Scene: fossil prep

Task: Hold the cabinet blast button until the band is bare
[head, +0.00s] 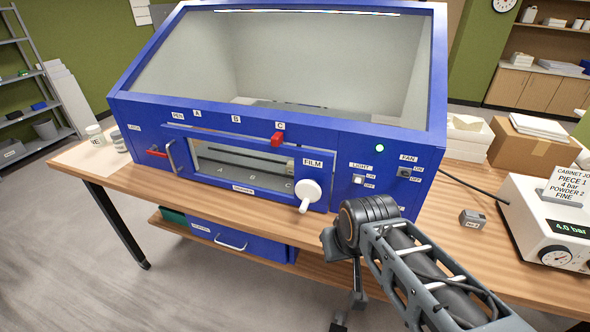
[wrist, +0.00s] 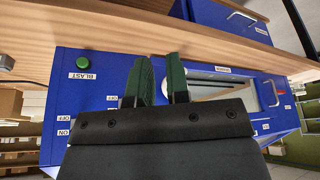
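The blue blast cabinet (head: 140,118) stands on a wooden bench, with a clear sloped top and a low front window (head: 235,160). In the wrist view its front (wrist: 105,95) appears upside down. The round green blast button (wrist: 82,62) shows there above its BLAST label, left of my fingers and not touched by them. In the head view I cannot see the button. My gripper (wrist: 160,62) has two green-padded fingers with a narrow empty gap between them. In the head view my arm hides the cabinet's lower right corner. I cannot make out the band.
A white unit (head: 530,215) reads 4.0 bar. The bench edge (wrist: 130,35) shows close to my fingers.

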